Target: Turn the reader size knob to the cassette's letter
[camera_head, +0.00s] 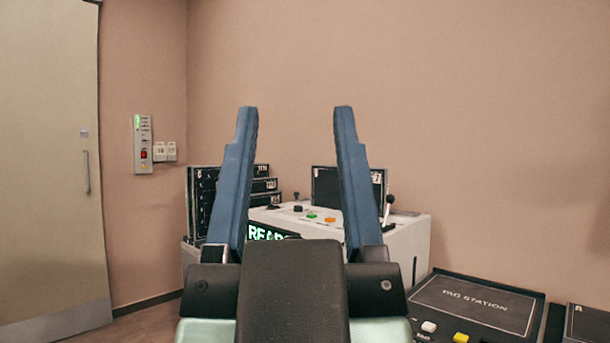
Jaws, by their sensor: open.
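My gripper (296,110) is open and empty, its two blue fingers pointing up and spread apart in the foreground. Behind it stands a white reader console (405,246) with a lit green sign (268,233) whose visible letters begin "REA". Black cassette-like panels (262,185) stand at the console's left, partly hidden by the left finger. Their letters are too small to read.
A dark panel (326,186) stands at the console's back, with a black-knobbed lever (389,203) at its right. A door (50,170) and wall switch box (143,145) are at left.

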